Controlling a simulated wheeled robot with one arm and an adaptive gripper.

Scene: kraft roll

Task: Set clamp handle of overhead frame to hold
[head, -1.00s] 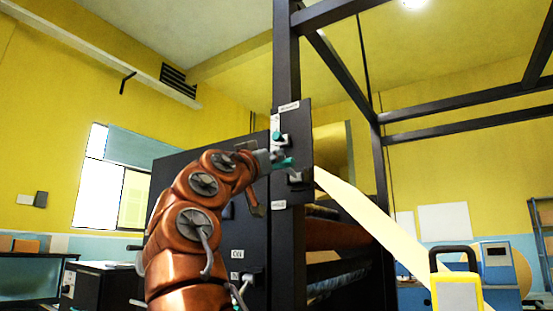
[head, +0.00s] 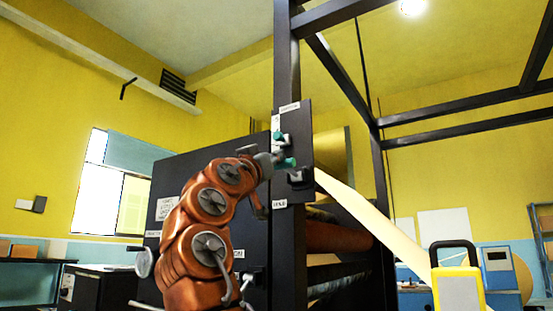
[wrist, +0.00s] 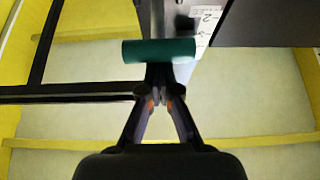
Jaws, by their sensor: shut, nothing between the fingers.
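A dark panel (head: 300,122) is fixed to the upright post of the overhead frame, with small white labels above and below its fittings. In the wrist view a green cylindrical grip (wrist: 158,50), which looks like the clamp handle, lies crosswise just beyond my fingertips. My gripper (wrist: 160,78) is shut with nothing between its fingers; its tips are at or very near the grip's underside, and contact is unclear. In the head view my gripper (head: 274,163) is at the panel. Green parts show there at its tip and just above; how they join is partly hidden.
The black frame post (head: 287,65) rises beside the panel, and beams run overhead to the right. A pale paper web (head: 375,215) slants down to the right of the panel. A yellow-and-white unit (head: 457,290) stands at lower right.

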